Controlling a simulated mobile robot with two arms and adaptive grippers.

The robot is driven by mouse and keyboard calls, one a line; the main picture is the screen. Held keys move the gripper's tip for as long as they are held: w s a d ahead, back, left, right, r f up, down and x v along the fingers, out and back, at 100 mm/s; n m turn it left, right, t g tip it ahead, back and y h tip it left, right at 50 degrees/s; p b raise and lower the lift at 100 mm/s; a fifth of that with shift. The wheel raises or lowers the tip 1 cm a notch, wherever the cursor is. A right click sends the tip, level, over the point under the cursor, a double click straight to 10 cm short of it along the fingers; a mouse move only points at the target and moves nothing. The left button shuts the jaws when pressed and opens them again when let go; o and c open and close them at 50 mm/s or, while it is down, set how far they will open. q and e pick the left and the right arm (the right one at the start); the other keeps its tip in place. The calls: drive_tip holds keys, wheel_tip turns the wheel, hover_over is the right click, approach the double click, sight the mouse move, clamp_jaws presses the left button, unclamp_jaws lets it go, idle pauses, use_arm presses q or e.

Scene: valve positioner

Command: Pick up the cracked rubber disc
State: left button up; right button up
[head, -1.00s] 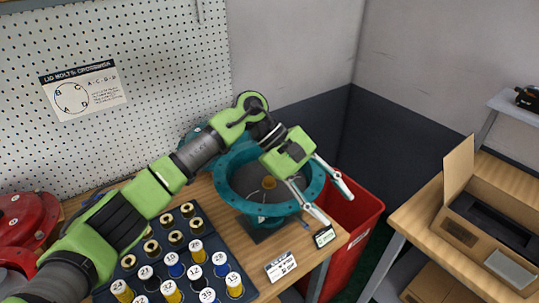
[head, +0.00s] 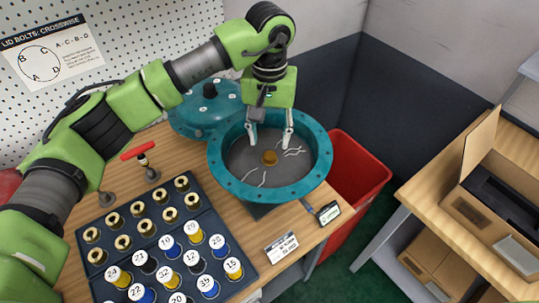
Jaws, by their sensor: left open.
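The cracked rubber disc (head: 248,160) is grey with several pale crack lines and a brass-coloured hub (head: 270,157) at its middle. It lies inside the round teal housing (head: 225,178), which is open at the top. My left gripper (head: 270,142) points down over the far part of the disc, with its two pale fingers spread apart on the far side of the hub. Nothing is between the fingers. I cannot tell whether the fingertips touch the disc. My right gripper is not in view.
A teal lid (head: 205,108) lies behind the housing. A dark tray (head: 252,262) of numbered spools and brass rings stands at front left, near a red-handled valve part (head: 140,151). A red bin (head: 358,170) stands right of the bench; an open cardboard box (head: 480,215) is farther right.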

sight(270, 155)
use_arm(q)
drive_tip(key=shift+f, duration=0.45)
wheel_tip(270, 155, down, 4)
drive_tip(key=p, duration=0.3)
drive_tip(key=shift+s, duration=0.15)
drive_tip(key=shift+f, duration=0.4)
clamp_jaws()
